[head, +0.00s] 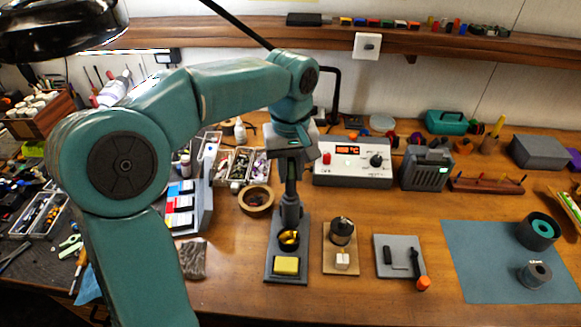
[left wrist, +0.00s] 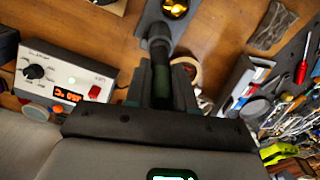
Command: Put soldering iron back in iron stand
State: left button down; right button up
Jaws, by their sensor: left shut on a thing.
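My left gripper (head: 292,150) is shut on the soldering iron (head: 291,178), a dark slim handle that points down from the jaws. In the left wrist view the dark handle (left wrist: 160,80) sits between the fingers (left wrist: 160,95). The iron stand (head: 270,270) is a dark grey base with a dark holder (head: 292,212), a brass wool cup (head: 289,238) and a yellow sponge (head: 286,265). The handle's lower end lines up with the holder's mouth and its tip is hidden. I cannot tell how deep it sits. My right gripper is not in view.
A soldering station (head: 353,170) with a lit display stands behind and right of the stand. A blue mat (head: 480,265) lies further right.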

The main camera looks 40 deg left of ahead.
pick_arm(q)
jog(key=shift+c, duration=2.4)
grip_release()
jog(key=shift+r, duration=0.1)
notch_tip(320, 180, up, 9)
jog(key=p, duration=0.8)
jog(key=shift+s, duration=0.1)
